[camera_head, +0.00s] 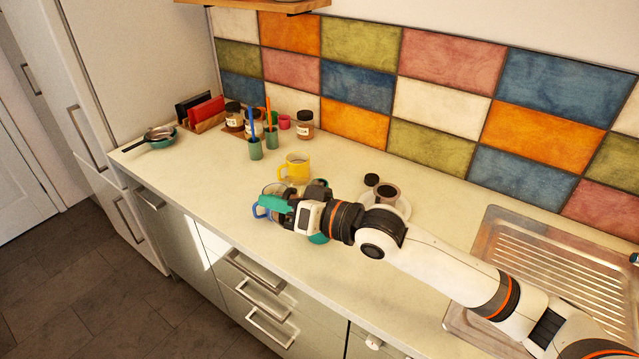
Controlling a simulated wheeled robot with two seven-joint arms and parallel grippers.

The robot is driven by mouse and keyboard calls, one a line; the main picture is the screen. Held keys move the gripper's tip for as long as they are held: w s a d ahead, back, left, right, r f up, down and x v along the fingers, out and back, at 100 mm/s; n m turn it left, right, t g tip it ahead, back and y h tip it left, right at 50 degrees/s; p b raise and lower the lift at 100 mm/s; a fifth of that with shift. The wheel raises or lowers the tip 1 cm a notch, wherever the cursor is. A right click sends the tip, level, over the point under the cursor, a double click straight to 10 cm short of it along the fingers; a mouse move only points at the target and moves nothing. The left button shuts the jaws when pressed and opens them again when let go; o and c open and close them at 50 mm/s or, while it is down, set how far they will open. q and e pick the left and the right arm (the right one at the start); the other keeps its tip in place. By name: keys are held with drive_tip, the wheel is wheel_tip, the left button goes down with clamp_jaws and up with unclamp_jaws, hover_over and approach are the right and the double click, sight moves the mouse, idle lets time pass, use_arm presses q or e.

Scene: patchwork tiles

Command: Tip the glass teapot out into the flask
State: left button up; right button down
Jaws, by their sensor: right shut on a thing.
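My right gripper (292,205) is over the middle of the counter, its arm coming in from the right. It is shut on a teal part, which I take to be the glass teapot (275,203). Clear glass shows just behind the teal part, and a blue handle (261,208) stands out at its left. A rounded teal piece (318,239) shows below the gripper; I cannot tell what it belongs to. The gripper hides much of this group. I cannot clearly pick out the flask. My left gripper is not in view.
A yellow mug (296,168) stands close behind the gripper. A dark brown vessel (387,193) and a small dark-topped item (371,180) stand behind my forearm, by a white plate (404,207). Jars, green cups and a pan stand at the back left. A steel sink (540,250) is at right.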

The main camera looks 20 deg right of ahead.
drive_tip(key=shift+w+d+r, duration=0.1)
drive_tip(key=shift+w+r, duration=0.05)
drive_tip(key=shift+r, duration=0.2)
drive_tip(key=shift+w+d+r, duration=0.1)
drive_tip(key=shift+r, duration=0.2)
drive_tip(key=shift+r+p, duration=0.1)
drive_tip(key=shift+p, duration=0.2)
drive_tip(key=shift+w+r+m, duration=0.1)
drive_tip(key=shift+r+m, duration=0.05)
drive_tip(key=shift+m, duration=0.15)
drive_tip(key=shift+d, duration=0.1)
drive_tip(key=shift+w+r+p, duration=0.1)
drive_tip(key=shift+w+p, duration=0.05)
drive_tip(key=shift+p, duration=0.2)
drive_tip(key=shift+d, duration=0.1)
